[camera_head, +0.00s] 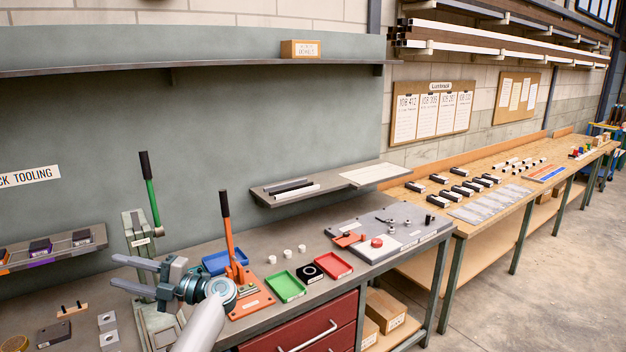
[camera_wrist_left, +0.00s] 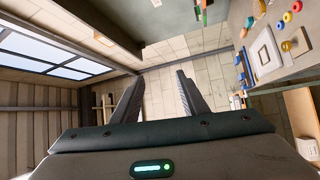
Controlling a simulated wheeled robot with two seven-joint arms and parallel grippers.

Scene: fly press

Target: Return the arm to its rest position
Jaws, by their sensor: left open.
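My left gripper (camera_head: 134,276) is raised over the front of the workbench (camera_head: 330,236) in the head view, fingers pointing left. Its two fingers are apart with nothing between them. In the left wrist view the left gripper (camera_wrist_left: 160,98) also shows open and empty, with wall and ceiling behind it. In the head view it is in front of the green-handled press (camera_head: 140,240) and hides part of it. The orange-handled press (camera_head: 232,262) stands just right of the wrist. I cannot tell whether the arm touches anything. My right gripper is in neither view.
Blue (camera_head: 221,261), green (camera_head: 286,286) and red (camera_head: 333,265) trays lie right of the arm. Small metal blocks (camera_head: 107,321) lie at the front left. A shelf (camera_head: 290,190) juts out behind. A second bench (camera_head: 520,200) runs right; floor (camera_head: 540,290) before it is clear.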

